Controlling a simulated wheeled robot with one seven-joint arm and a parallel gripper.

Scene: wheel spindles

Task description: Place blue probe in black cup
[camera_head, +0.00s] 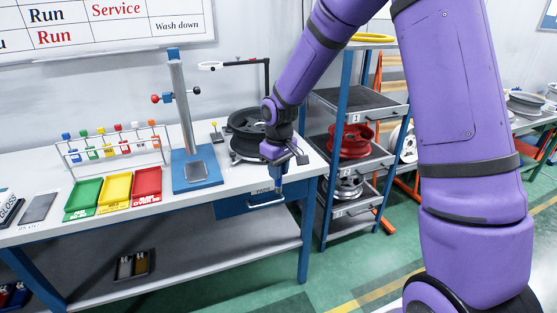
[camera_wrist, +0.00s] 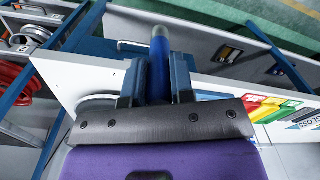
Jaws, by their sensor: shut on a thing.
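The blue probe (camera_wrist: 159,72) is between the two dark fingers of my gripper (camera_wrist: 157,80) in the wrist view. Its body is blue and its rounded end is grey. In the head view my gripper (camera_head: 278,168) hangs over the front right edge of the workbench, pointing down, with the lower part of the probe (camera_head: 279,186) showing beneath it. I cannot make out a black cup in either view. A black wheel (camera_head: 243,128) lies on the bench just behind and left of my gripper, partly covered by my arm.
The white workbench (camera_head: 110,228) holds green, yellow and red trays (camera_head: 83,197), a rack of coloured tools (camera_head: 110,145) and a blue stand (camera_head: 183,110). A drawer (camera_head: 235,206) is under its right end. A blue shelf (camera_head: 336,170) with wheels stands right of it.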

